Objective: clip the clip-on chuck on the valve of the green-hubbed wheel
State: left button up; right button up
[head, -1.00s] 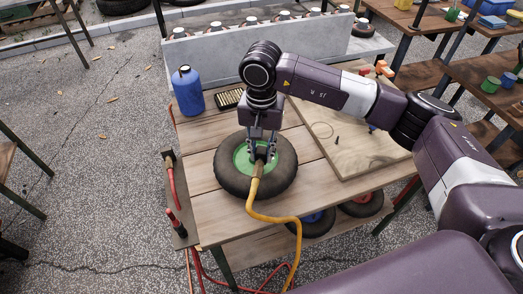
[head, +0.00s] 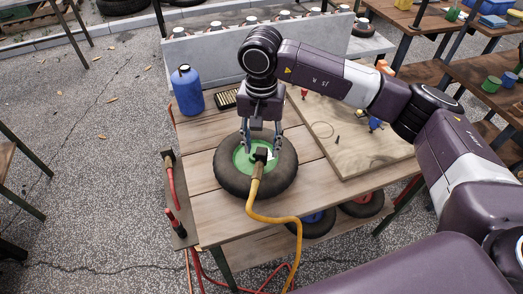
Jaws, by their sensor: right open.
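The green-hubbed wheel (head: 230,185) lies flat on the wooden cart top, its green hub (head: 243,160) facing up. The clip-on chuck (head: 260,156), a dark head with a brass-coloured stem on a yellow hose (head: 263,215), sits at the hub. The valve is hidden under or behind the chuck, so I cannot tell whether the chuck is clipped on it. My right gripper (head: 263,149) is open just above and behind the chuck, its fingers apart on either side and not closed on it. My left gripper is not in view.
A blue bottle (head: 187,92) and a dark tray (head: 229,98) stand behind the wheel. A wooden board (head: 350,145) with small parts lies to the right. Wheels with blue and red hubs sit on the lower shelf. The cart top's front left is clear.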

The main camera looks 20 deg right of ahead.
aim_at(262, 151)
notch_tip(262, 151, up, 9)
dwell(0.3)
dwell(0.6)
